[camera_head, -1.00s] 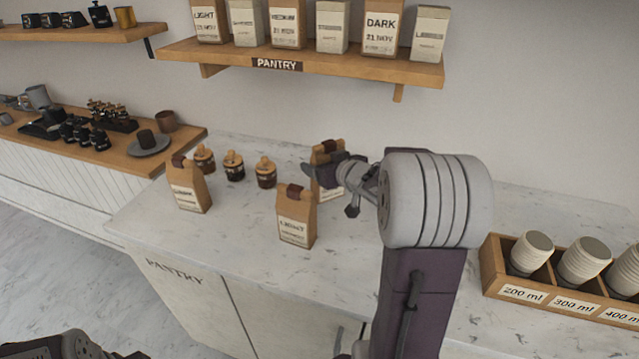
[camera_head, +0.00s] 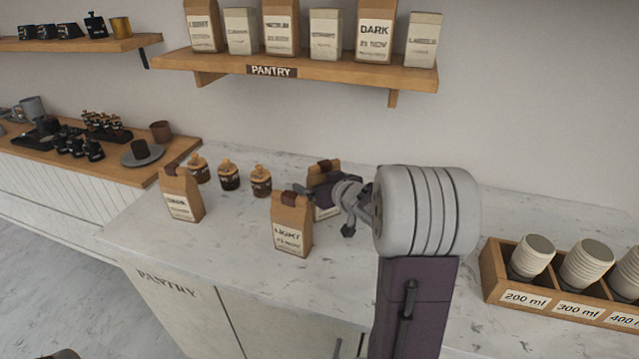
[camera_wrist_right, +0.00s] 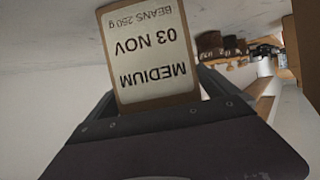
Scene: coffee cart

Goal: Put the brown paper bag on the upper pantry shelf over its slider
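A brown paper bag (camera_head: 327,213) stands or hangs at the back of the counter, mostly hidden behind my right gripper (camera_head: 322,190) in the head view. In the right wrist view the bag (camera_wrist_right: 150,60) fills the space between the fingers, its label reading MEDIUM 03 NOV upside down. My right gripper looks shut on this bag. I cannot tell whether its base touches the counter. The upper pantry shelf (camera_head: 330,72) carries a row of alternating brown and white bags above. No slider can be made out.
Two more brown bags, one labelled LIGHT (camera_head: 292,225) and one farther left (camera_head: 181,195), stand on the counter (camera_head: 230,265). Several small jars (camera_head: 229,174) stand behind them. A wooden cup holder (camera_head: 492,270) is at the right. Wall below the shelf is clear.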

